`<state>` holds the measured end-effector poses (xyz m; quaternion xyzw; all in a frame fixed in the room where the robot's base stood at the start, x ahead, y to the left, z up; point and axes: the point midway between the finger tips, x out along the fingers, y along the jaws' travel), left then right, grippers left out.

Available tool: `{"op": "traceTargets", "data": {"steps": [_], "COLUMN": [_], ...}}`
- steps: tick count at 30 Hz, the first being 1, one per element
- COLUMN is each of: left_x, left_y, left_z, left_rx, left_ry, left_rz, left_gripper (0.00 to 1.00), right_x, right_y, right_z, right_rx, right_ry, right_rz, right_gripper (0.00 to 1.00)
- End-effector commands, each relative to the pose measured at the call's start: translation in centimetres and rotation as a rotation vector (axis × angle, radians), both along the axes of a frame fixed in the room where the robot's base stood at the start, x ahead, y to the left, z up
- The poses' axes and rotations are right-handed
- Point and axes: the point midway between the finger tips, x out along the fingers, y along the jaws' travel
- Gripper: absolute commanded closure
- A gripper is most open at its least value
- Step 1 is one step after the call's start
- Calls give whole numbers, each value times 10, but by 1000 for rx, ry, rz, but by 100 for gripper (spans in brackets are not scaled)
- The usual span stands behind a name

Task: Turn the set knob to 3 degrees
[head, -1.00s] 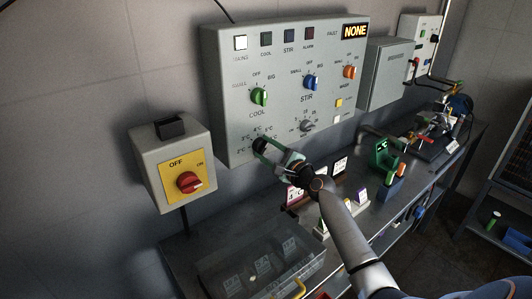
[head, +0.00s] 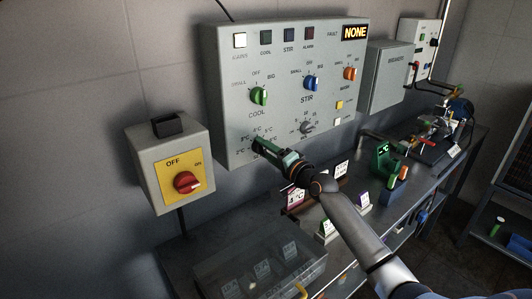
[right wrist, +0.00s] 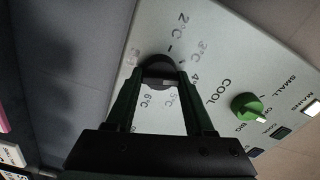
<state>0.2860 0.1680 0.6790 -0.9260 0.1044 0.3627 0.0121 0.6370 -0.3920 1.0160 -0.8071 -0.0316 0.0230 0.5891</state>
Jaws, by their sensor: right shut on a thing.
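The set knob is a dark round knob (right wrist: 158,70) low on the grey control panel (head: 225,60), inside a ring of degree marks. In the right wrist view, marks from 2 °C to 6 °C are readable around it. A short light line shows on the knob, roughly on the side of the 4; its exact reading is unclear. My right gripper (head: 262,146) is shut on the knob, with one dark green finger on each side of it in the right wrist view (right wrist: 162,85). In the head view the gripper mostly hides the knob. My left gripper is out of view.
A box with a red switch (head: 187,182) hangs at left. Below, the bench holds a clear bin (head: 255,268) and small signs.

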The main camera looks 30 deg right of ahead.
Motion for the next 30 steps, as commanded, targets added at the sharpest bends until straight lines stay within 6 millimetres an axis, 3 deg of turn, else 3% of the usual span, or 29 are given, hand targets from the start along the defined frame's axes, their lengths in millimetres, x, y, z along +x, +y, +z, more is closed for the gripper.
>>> {"op": "traceTargets", "data": {"steps": [15, 30], "left_x": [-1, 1], "left_y": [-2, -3], "left_z": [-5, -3], "left_rx": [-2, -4], "left_ry": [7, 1], "left_rz": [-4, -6], "left_gripper": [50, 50], "right_x": [0, 0], "right_y": [0, 0], "right_z": [0, 0], "right_rx": [-381, -478], "right_ry": [-28, -35], "right_rz": [0, 1], "right_gripper": [100, 100]}}
